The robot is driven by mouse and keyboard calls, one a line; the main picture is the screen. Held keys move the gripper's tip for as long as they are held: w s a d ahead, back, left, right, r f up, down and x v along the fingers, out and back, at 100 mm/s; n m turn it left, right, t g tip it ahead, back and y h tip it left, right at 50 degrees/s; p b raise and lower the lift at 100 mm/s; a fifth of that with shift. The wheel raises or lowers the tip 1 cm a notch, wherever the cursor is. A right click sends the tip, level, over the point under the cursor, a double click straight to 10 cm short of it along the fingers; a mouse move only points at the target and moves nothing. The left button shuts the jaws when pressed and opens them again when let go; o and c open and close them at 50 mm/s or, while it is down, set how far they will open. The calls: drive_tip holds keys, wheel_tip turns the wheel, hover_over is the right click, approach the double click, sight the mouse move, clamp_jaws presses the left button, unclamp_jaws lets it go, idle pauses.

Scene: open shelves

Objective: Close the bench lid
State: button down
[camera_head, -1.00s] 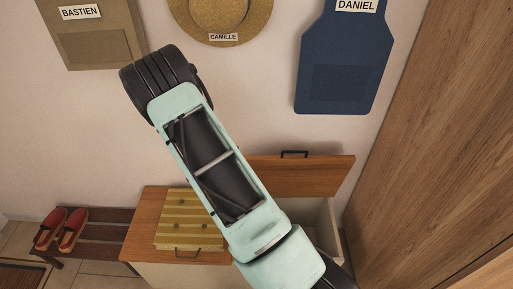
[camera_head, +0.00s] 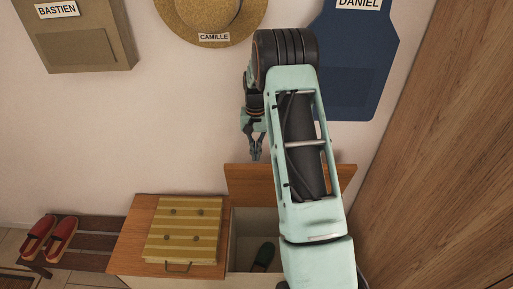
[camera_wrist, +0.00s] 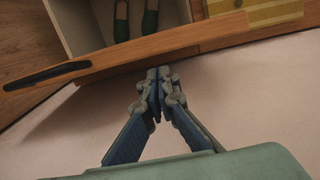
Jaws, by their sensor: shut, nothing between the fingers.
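The bench has a wooden top, and its right-hand lid (camera_head: 244,182) stands raised against the wall side, partly hidden by my arm. In the wrist view the lid (camera_wrist: 150,50) shows edge-on with a dark handle (camera_wrist: 46,74). The open compartment (camera_head: 241,224) below it is pale inside and holds green shoes (camera_head: 263,257), also seen in the wrist view (camera_wrist: 150,18). My gripper (camera_head: 256,157) is shut and empty. It points down just above and behind the raised lid, between lid and wall. In the wrist view its fingertips (camera_wrist: 158,72) are close to the lid; contact cannot be told.
Red shoes (camera_head: 50,238) stand on a low dark rack at left. A bag (camera_head: 75,40), a straw hat (camera_head: 211,15) and a blue apron (camera_head: 352,60) hang above. A wooden panel (camera_head: 440,150) borders the right.

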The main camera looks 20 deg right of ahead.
wheel_tip(320, 180, down, 5)
drive_tip(key=shift+s+f, duration=0.1)
idle(0.5)
